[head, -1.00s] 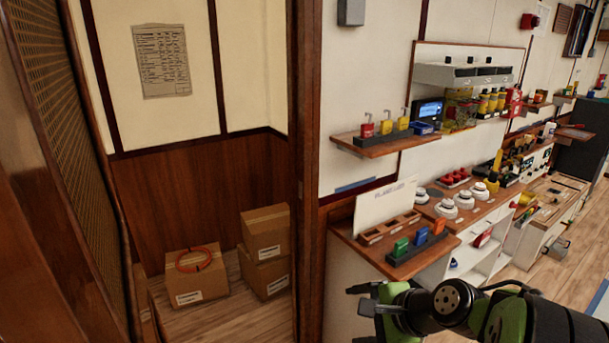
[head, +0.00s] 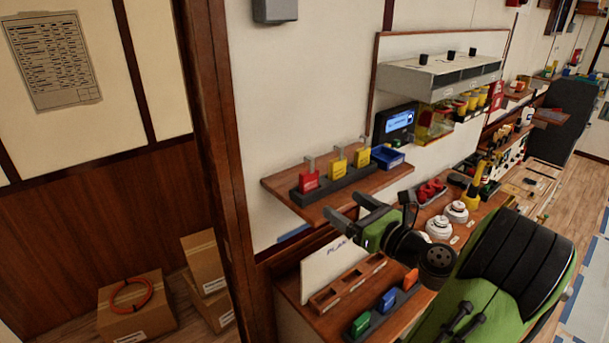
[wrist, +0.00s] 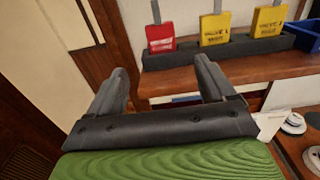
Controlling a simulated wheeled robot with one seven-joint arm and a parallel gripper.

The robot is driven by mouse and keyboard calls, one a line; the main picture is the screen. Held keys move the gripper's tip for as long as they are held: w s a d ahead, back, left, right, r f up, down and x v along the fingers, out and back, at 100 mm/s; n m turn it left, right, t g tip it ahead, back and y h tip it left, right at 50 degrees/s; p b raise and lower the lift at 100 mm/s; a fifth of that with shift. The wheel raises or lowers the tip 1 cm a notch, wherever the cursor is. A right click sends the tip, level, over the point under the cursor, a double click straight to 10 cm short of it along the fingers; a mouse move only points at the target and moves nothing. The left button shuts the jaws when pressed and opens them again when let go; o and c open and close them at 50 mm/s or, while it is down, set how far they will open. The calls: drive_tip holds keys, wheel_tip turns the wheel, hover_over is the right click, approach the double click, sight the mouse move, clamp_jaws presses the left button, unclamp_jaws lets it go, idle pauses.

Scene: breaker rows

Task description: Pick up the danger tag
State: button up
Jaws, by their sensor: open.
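The danger tag looks to be the red tag (head: 309,182) with white lettering too small to read surely. It stands upright at the left end of a dark rack (head: 345,181) on the wall shelf, its grey upper part sticking up. In the wrist view the red tag (wrist: 161,40) is ahead, between and beyond the fingertips. My gripper (head: 343,206) is in front of the shelf, open and empty. The wrist view shows its two fingers (wrist: 163,68) apart, with a gap to the tag.
Two yellow tags (head: 338,169) (head: 362,156) stand right of the red one in the same rack. A blue bin (head: 387,157) is farther right. The shelf's wooden edge (wrist: 180,82) lies before the rack. A lower counter holds green, blue and orange blocks (head: 388,300).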

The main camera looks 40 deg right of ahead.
sight(312, 182)
drive_tip(key=w, duration=0.2)
drive_tip(key=w+d, duration=0.1)
drive_tip(key=w, duration=0.5)
drive_tip(key=shift+w+d+f+p, duration=0.15)
drive_tip(key=shift+d+f+p, duration=0.05)
drive_tip(key=shift+d+p, duration=0.2)
drive_tip(key=shift+w+a+r, duration=0.1)
drive_tip(key=shift+w+a, duration=0.1)
drive_tip(key=shift+w, duration=0.1)
drive_tip(key=w, duration=0.2)
drive_tip(key=w+p, duration=0.1)
drive_tip(key=w, duration=0.1)
drive_tip(key=shift+d+r, duration=0.1)
drive_tip(key=shift+r, duration=0.1)
drive_tip(key=shift+w+d+f, duration=0.15)
drive_tip(key=shift+w, duration=0.2)
drive_tip(key=shift+s, duration=0.15)
drive_tip(key=shift+c, duration=0.2)
drive_tip(key=shift+s, duration=0.1)
drive_tip(key=shift+c, duration=1.2)
drive_tip(key=c, duration=0.8)
